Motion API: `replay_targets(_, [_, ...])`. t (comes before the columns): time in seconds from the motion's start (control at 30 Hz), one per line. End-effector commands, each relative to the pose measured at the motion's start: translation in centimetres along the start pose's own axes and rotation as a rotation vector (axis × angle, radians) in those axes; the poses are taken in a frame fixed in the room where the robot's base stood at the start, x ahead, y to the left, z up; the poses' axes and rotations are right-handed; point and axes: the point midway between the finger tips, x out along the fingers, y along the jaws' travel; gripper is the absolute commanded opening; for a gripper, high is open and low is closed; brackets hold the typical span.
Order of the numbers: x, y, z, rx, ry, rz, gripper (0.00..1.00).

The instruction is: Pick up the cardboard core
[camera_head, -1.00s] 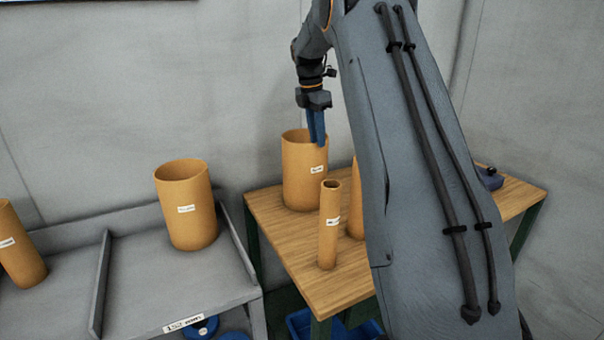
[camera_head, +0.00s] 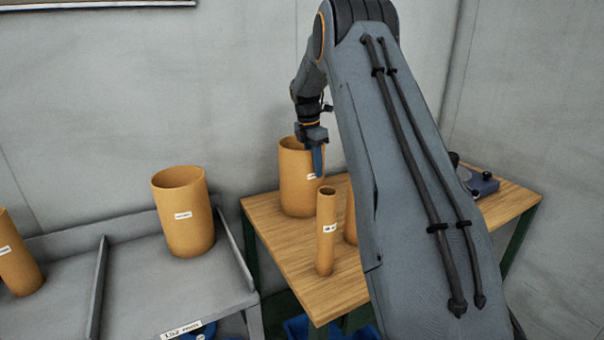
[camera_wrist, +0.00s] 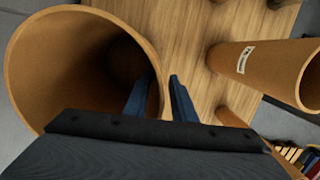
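A wide cardboard core (camera_head: 297,185) with a white label stands upright on the wooden table, at its back left. It fills the left of the wrist view (camera_wrist: 32,75), open end toward the camera. My gripper (camera_head: 317,162) points down at the core's right rim. In the wrist view my gripper (camera_wrist: 162,85) has its two blue fingers apart: the left one is inside the core's mouth, the right one outside, with the wall between them. A gap shows beside the right finger. A slim core (camera_head: 326,235) stands in front; another core (camera_head: 350,218) is partly hidden by my arm.
The wooden table (camera_head: 290,262) has bare room at its front. A dark blue device (camera_head: 482,186) sits at its right end. On the grey shelf (camera_head: 135,290) to the left stand a wide core (camera_head: 186,213) and another core (camera_head: 17,255). A wall is close behind.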

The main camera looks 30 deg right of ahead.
Motion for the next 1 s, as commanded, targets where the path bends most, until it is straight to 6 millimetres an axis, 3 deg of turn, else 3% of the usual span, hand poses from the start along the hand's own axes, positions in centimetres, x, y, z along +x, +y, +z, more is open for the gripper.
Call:
replay_targets(0.33, [1.05,0.01,-0.02,0.0,0.0,0.001,0.24])
replay_targets(0.5, [1.03,0.01,-0.01,0.0,0.0,0.001,0.0])
replay_targets(1.0, [1.01,0.0,0.03,0.0,0.0,0.001,0.0])
